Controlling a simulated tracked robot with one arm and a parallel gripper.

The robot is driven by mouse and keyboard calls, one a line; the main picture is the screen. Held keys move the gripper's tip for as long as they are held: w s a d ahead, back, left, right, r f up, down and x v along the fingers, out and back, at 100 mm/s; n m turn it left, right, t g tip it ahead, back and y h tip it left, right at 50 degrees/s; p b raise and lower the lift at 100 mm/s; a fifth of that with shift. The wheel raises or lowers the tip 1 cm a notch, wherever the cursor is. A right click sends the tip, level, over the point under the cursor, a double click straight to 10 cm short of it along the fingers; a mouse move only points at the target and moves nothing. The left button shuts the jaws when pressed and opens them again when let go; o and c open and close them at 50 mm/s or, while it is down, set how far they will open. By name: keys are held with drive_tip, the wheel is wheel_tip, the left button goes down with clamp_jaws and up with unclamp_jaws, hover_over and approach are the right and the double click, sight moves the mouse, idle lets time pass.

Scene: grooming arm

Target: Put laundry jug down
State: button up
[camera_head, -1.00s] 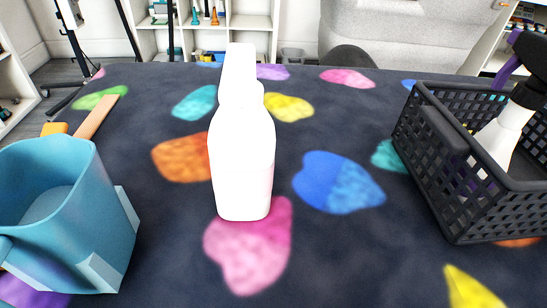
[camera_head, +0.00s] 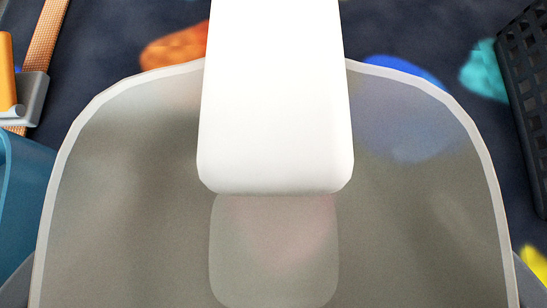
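I cannot tell whether this shape is part of my gripper. No fingertips show clearly, so I cannot tell whether my gripper holds the bottle.
A dark cloth (camera_head: 115,30) with coloured patches lies underneath. A black basket (camera_head: 525,100) stands at the right edge.

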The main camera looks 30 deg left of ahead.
sight(273, 243)
drive_tip(key=shift+w+a+f+b, duration=0.1)
drive_tip(key=shift+f+b, duration=0.6)
drive_tip(key=shift+f, duration=0.95)
drive_tip(key=o, duration=1.1)
drive_tip(key=shift+f, duration=0.1)
drive_tip(key=shift+s+r, duration=0.25)
drive_tip(key=shift+r, duration=0.25)
drive_tip(key=p+v, duration=0.2)
drive_tip(key=v, duration=0.9)
drive_tip(key=shift+s+p, duration=0.1)
drive_tip(key=shift+p, duration=0.2)
